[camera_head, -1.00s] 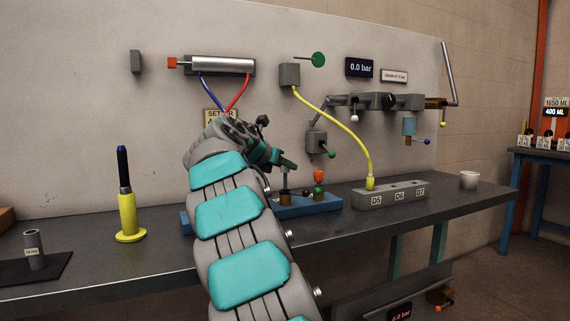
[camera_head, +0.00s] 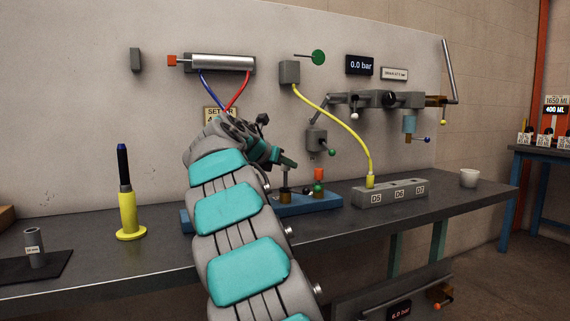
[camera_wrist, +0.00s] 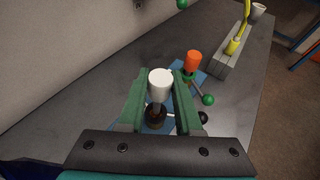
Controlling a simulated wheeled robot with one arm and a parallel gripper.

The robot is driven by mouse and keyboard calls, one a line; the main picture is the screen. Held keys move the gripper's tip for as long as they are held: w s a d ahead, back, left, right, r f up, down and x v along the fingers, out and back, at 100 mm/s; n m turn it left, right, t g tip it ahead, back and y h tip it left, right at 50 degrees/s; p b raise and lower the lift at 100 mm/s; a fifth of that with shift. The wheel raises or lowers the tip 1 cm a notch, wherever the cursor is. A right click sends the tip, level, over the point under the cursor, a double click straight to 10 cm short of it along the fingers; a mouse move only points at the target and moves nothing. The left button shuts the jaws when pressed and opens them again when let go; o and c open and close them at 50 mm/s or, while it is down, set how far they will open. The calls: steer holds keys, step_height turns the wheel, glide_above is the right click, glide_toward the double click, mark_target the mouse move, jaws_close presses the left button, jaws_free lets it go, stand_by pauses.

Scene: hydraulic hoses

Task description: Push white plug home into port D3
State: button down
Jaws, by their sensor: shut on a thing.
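The white plug (camera_wrist: 160,84) stands upright between the two green fingers of my gripper (camera_wrist: 159,100) in the wrist view. The fingers are shut on it. Its thin lower stem reaches down toward a dark brass-coloured port (camera_wrist: 155,118) on the blue base (camera_head: 300,207). I cannot tell how deep the stem sits. No D3 label is readable.
An orange-capped fitting (camera_wrist: 193,61) with green knobs stands just right of my gripper. A grey block (camera_head: 392,195) holds the yellow hose's plug (camera_head: 370,181). A yellow stand (camera_head: 129,215) is at left, a white cup (camera_head: 469,178) at right. The wall panel rises behind.

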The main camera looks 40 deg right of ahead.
mark_target(285, 175)
steer(key=shift+f, duration=1.8)
steer(key=c, duration=0.5)
jaws_free()
steer(key=v, duration=0.7)
steer(key=shift+s+a+r, duration=0.15)
steer(key=shift+a+r, duration=0.05)
steer(key=shift+a, duration=0.15)
steer(key=shift+a, duration=0.1)
